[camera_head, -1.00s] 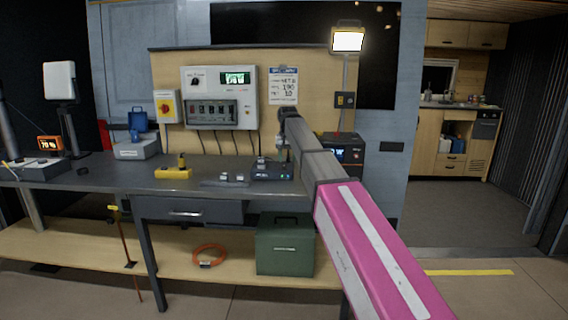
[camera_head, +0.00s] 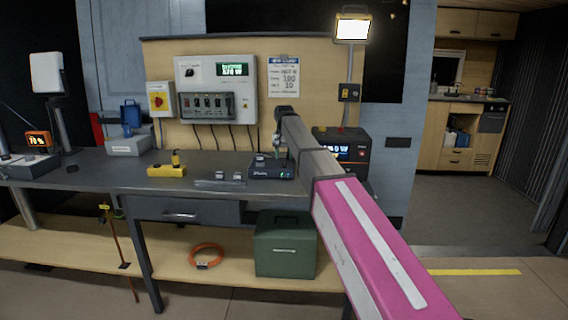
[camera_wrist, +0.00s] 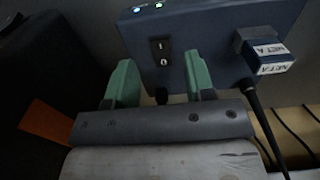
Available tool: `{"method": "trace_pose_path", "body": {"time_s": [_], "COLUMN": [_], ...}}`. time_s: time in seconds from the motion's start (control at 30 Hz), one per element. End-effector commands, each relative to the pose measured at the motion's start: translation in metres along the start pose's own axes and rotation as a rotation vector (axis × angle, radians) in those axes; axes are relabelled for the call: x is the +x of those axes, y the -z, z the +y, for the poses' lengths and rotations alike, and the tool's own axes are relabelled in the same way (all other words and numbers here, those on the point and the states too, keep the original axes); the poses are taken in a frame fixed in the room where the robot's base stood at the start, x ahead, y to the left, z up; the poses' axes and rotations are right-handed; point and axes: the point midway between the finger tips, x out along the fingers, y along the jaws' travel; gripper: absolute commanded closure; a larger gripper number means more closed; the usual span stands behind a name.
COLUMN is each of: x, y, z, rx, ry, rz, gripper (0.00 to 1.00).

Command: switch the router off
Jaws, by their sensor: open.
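The router is a dark blue box (camera_head: 270,173) on the bench, with a small lit light on its front. In the wrist view the router (camera_wrist: 205,25) shows lit lights at its top left and a black rocker switch (camera_wrist: 161,51) marked I and O. A plug labelled NET A (camera_wrist: 264,52) sits in its right side with a black cable. My gripper (camera_wrist: 160,76) is open and empty; its two green fingers point at the router, one on each side below the switch. I cannot tell whether they touch it. In the head view my arm hides part of the router's surroundings.
A dark power unit (camera_head: 345,147) with a lit display stands right of the router. Small labelled blocks (camera_head: 228,176) and a yellow tool (camera_head: 167,171) lie to its left. A switch panel (camera_head: 214,88) hangs behind. The bench front (camera_head: 120,178) is mostly clear.

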Motion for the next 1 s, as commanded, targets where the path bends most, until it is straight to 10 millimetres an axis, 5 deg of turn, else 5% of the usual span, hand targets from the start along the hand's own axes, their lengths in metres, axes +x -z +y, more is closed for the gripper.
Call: {"method": "trace_pose_path", "body": {"time_s": [0.23,0.63,0.8,1.0], "x": [0.029,0.035,0.035,0.035], "y": [0.000,0.000,0.000,0.003], "z": [0.000,0.000,0.000,-0.001], "rx": [0.000,0.000,0.000,0.001], "ry": [0.000,0.000,0.000,0.000], "rz": [-0.001,0.000,0.000,-0.023], "gripper": [0.51,0.51,1.00,1.00]}}
